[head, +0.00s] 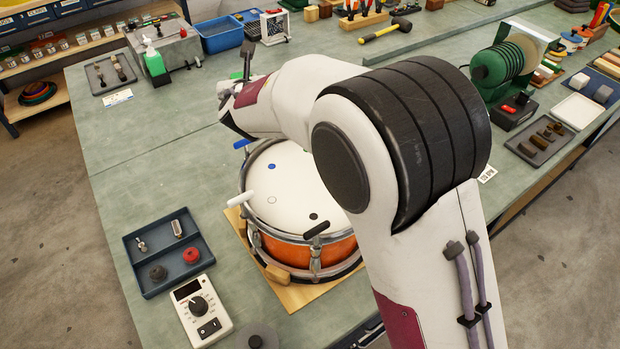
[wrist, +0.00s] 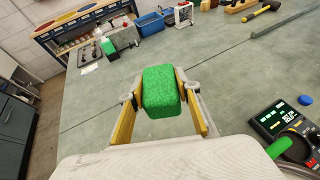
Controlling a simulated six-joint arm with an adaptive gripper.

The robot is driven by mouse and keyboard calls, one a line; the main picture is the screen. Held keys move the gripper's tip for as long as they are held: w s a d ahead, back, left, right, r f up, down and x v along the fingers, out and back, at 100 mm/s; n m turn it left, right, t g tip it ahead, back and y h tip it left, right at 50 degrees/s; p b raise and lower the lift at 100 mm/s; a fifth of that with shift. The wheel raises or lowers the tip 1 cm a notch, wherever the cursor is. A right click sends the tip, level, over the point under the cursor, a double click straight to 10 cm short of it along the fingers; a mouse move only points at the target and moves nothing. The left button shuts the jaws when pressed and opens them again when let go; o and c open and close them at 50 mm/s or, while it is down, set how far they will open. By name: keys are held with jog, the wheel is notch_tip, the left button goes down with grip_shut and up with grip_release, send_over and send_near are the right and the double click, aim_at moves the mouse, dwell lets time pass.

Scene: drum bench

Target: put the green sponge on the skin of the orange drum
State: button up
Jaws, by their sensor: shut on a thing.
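The green sponge (wrist: 162,92) is a bright block in the wrist view. My gripper (wrist: 162,100) is shut on it, with a yellow finger on each side. The sponge is seen above the green-grey bench top, but its exact height is hard to tell. The orange drum (head: 305,250) stands on a wooden board in the head view. Its white skin (head: 290,190) carries a blue, a pale and a black spot, and the arm covers part of its right side. The bare part that shows has nothing resting on it.
Several lever handles, such as a white one (head: 264,197) and a black one (head: 316,229), stick out at the drum's rim. A blue-grey tray (head: 146,285) and a white control box (head: 203,309) lie left of the drum. The bench behind the drum's left is clear.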

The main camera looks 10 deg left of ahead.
jog(key=w+d+r+m+h, duration=0.15)
jog(key=d+r, duration=0.25)
jog(key=d, duration=0.4)
jog(key=w+d+r, duration=0.2)
jog(key=d+r, duration=0.2)
jog(key=d, duration=0.4)
jog(key=s+d+r+m+t+h, duration=0.15)
jog(key=d+r, duration=0.25)
jog(key=d, duration=0.6)
jog(key=s+d+r, duration=0.2)
jog(key=d+r, duration=0.2)
jog(key=d, duration=0.6)
jog(key=s+d, duration=0.7)
jog(key=d, duration=0.2)
jog(key=s+a+f+n+g+y, duration=0.2)
jog(key=a+f+n+g+y, duration=0.1)
jog(key=a, duration=0.6)
jog(key=s+a+f+n+g+y, duration=0.3)
jog(key=a+n+g, duration=0.3)
jog(key=a, duration=0.4)
jog(key=s+a+f+n+g+y, duration=0.3)
jog(key=a+f+n+g+y, duration=0.1)
jog(key=a+n, duration=0.3)
jog(key=shift+s+a+f+g+y, duration=0.3)
jog(key=shift+a+f+y, duration=0.2)
jog(key=shift+a+f, duration=0.5)
jog(key=shift+a, duration=0.15)
jog(key=shift+f, duration=2.95)
